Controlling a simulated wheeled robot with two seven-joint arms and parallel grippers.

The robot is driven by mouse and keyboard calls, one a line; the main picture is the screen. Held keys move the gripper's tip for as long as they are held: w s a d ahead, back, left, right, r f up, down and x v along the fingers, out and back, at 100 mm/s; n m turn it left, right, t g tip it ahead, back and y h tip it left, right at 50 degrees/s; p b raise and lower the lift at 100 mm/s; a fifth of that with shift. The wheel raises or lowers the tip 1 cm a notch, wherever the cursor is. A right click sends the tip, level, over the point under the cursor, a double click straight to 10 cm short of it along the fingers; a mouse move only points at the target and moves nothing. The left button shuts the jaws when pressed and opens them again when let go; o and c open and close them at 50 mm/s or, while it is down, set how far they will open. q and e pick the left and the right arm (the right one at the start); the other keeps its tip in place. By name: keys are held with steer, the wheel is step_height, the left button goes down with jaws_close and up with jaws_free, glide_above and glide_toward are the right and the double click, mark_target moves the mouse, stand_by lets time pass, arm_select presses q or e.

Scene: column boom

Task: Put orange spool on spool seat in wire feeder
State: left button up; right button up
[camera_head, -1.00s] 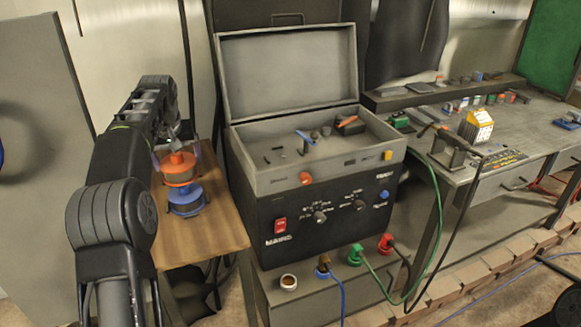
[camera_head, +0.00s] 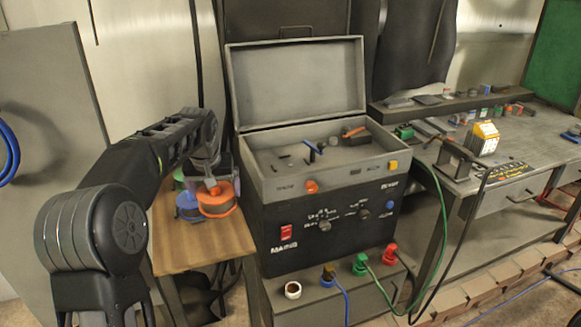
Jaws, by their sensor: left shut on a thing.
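The orange spool (camera_head: 217,200) is at the end of my left arm, over the right part of the small wooden table. My left gripper (camera_head: 213,183) is shut on it from above. The blue spool (camera_head: 188,206) stands on the table just left of the orange one and is partly hidden by it. A bit of a green spool (camera_head: 179,177) shows behind, beside my wrist. The wire feeder (camera_head: 320,190) is the grey and black box with its lid open, to the right of the table. My right gripper is not in view.
The wooden table (camera_head: 205,248) is clear at its front. The feeder's raised lid (camera_head: 296,82) stands at the back. A cluttered workbench (camera_head: 500,150) is at the right.

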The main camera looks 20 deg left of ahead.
arm_select(q)
steer(key=s+d+f+m, duration=0.1)
steer(key=d+f, duration=0.1)
steer(key=d, duration=0.6)
steer(key=s+d+f+m+h, duration=0.1)
steer(key=d+f+m, duration=0.1)
steer(key=d, duration=0.6)
steer(key=s+d+f+m+h, duration=0.1)
steer(key=s+d+f+m, duration=0.1)
steer(key=d, duration=0.6)
steer(key=shift+f, duration=0.25)
